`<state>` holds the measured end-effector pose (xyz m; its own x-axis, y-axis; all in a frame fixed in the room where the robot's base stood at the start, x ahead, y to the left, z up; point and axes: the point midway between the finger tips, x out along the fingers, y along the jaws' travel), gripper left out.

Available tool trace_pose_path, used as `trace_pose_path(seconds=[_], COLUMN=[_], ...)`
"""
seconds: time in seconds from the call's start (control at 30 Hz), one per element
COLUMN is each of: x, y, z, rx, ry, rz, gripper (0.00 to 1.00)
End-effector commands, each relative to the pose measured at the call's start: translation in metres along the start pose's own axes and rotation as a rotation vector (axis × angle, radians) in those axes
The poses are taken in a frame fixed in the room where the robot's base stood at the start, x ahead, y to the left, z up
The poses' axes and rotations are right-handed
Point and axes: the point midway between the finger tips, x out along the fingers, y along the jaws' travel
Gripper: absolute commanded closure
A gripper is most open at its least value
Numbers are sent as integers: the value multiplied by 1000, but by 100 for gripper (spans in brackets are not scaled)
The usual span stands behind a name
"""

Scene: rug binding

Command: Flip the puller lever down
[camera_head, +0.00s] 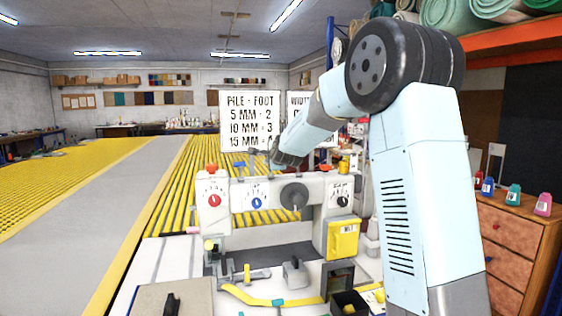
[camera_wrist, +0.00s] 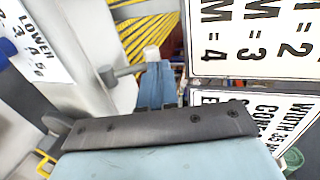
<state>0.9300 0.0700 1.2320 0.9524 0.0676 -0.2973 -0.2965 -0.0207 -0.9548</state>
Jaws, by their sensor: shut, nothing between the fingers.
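The machine head (camera_head: 270,190) is a pale bridge with red, blue and black dials. A grey lever-like rod (camera_wrist: 125,71) reaches from its pale casing in the wrist view and may be the puller lever. No puller label is readable. My gripper (camera_head: 276,163) is low over the top of the machine head, just behind its upper edge. In the wrist view its blue-grey fingers (camera_wrist: 154,86) are shut and empty, close to the rod's end; I cannot tell whether they touch. My dark wrist plate hides what lies below.
A blue lever (camera_head: 239,167) and an orange knob (camera_head: 211,168) stand left on the machine top. Hanging sign boards (camera_head: 250,120) are close behind my gripper. A yellow box (camera_head: 342,239) hangs on the machine's right side. A wooden cabinet (camera_head: 505,240) stands at the right.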

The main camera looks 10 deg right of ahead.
Motion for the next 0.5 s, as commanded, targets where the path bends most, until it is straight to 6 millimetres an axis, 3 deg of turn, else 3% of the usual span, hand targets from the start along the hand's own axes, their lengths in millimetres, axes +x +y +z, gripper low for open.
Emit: trace_pose_path(seconds=[0.5], x=[11], y=[-4], z=[6], rx=[-3], ry=[-8], rz=[-2], gripper=[100])
